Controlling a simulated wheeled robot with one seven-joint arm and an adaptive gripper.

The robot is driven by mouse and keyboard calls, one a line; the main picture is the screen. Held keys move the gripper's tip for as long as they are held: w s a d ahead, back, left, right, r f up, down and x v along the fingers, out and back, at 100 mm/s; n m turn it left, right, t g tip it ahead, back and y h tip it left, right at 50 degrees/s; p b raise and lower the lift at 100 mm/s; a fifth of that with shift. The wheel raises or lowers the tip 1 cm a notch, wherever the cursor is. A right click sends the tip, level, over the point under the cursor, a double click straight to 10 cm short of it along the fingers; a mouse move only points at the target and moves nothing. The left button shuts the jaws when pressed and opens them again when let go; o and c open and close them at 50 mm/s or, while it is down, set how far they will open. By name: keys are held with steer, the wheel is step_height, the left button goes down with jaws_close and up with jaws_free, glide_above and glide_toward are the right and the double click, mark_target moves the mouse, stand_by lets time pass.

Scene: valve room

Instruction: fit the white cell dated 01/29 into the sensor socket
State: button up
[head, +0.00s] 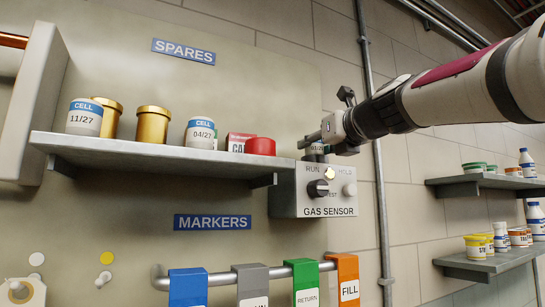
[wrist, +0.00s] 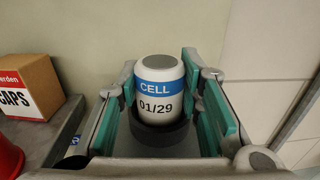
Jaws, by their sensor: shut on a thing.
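The white cell dated 01/29 (wrist: 159,88), with a blue CELL band, stands upright between the teal-padded fingers of my gripper (wrist: 160,118) in the wrist view. My gripper (head: 326,139) is shut on it. A dark round ring (wrist: 160,137) surrounds the cell's lower end; how deep the cell sits in it I cannot tell. In the head view the cell (head: 317,149) is mostly hidden by the gripper, directly over the top of the grey GAS SENSOR box (head: 325,192).
The SPARES shelf (head: 150,151), left of the sensor, holds cells dated 11/27 (head: 85,117) and 04/27 (head: 201,133), gold jars (head: 152,124), a red cap (head: 260,146) and a CAPS box (wrist: 26,86). A vertical pipe (head: 378,200) runs right of the sensor.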

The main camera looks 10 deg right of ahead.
steer(key=o, duration=1.2)
steer(key=v, duration=1.2)
steer(key=shift+f, duration=0.1)
steer(key=s+a+f+n+g, duration=0.25)
steer(key=f+n, duration=0.35)
steer(key=f, duration=0.3)
steer(key=s+a+f+n+g+h, duration=0.1)
steer(key=s+f+n+g, duration=0.15)
steer(key=f+n, duration=0.5)
steer(key=s+a+f+n+g, duration=0.25)
steer(key=f+n, duration=0.25)
steer(key=f, duration=0.6)
steer(key=s+d+f+n+g+h, duration=0.1)
steer(key=s+f+n, duration=0.3)
steer(key=f+n, duration=0.1)
steer(key=s+d+f+n+g+h, duration=0.1)
steer(key=s+f+n+g, duration=0.1)
steer(key=s+f+n, duration=0.2)
steer(key=s+d+f+n+g+h, duration=0.1)
steer(key=s+f+n, duration=0.4)
steer(key=f, duration=0.5)
steer(key=shift+s+d+f+n+g+h, duration=0.15)
steer(key=shift+s+d+n+g+h, duration=0.05)
steer(key=shift+n+g+h, duration=0.2)
